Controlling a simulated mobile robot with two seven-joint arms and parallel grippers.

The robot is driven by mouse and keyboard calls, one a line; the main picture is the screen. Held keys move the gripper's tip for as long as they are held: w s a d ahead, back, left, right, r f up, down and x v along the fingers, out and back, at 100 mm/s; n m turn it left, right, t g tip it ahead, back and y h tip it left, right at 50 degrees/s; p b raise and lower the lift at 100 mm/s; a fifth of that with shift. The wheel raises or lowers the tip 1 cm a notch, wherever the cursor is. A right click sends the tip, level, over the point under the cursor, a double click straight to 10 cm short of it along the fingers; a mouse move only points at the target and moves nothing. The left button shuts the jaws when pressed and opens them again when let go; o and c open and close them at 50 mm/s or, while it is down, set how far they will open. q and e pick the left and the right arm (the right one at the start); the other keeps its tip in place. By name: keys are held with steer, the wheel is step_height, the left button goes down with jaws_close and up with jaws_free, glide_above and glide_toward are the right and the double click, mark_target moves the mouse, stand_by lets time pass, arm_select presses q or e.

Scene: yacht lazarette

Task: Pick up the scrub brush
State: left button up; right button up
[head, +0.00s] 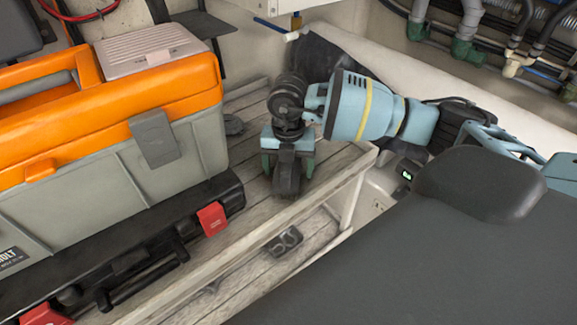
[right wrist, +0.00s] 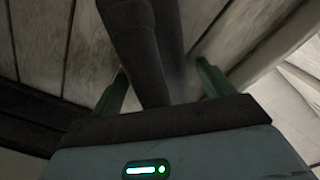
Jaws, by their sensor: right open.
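A dark, long object, apparently the scrub brush (head: 287,178), is on the grey plank shelf (head: 247,150) under my right gripper (head: 287,168). In the right wrist view the same dark shape (right wrist: 150,45) runs up between the two green fingers of my right gripper (right wrist: 162,88). The fingers are open, one on each side of it, with gaps showing. Its bristles cannot be made out, and the gripper hides part of it in the head view. My left gripper is not in view.
A small dark round item (head: 234,126) lies close by. A dark item (head: 285,241) sits on a lower level. Pipes (head: 465,35) line the upper right.

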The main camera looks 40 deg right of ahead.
steer(key=c, duration=1.1)
steer(key=shift+c, duration=0.2)
steer(key=shift+r, duration=0.1)
steer(key=shift+r, duration=0.4)
steer(key=r, duration=0.2)
steer(key=shift+s+r, duration=0.2)
steer(key=shift+r, duration=0.15)
steer(key=s+a+r, duration=0.1)
steer(key=s+a, duration=0.2)
steer(key=s, duration=1.2)
steer(key=shift+a+r, duration=0.2)
steer(key=shift+a, duration=0.15)
steer(key=shift+n, duration=0.3)
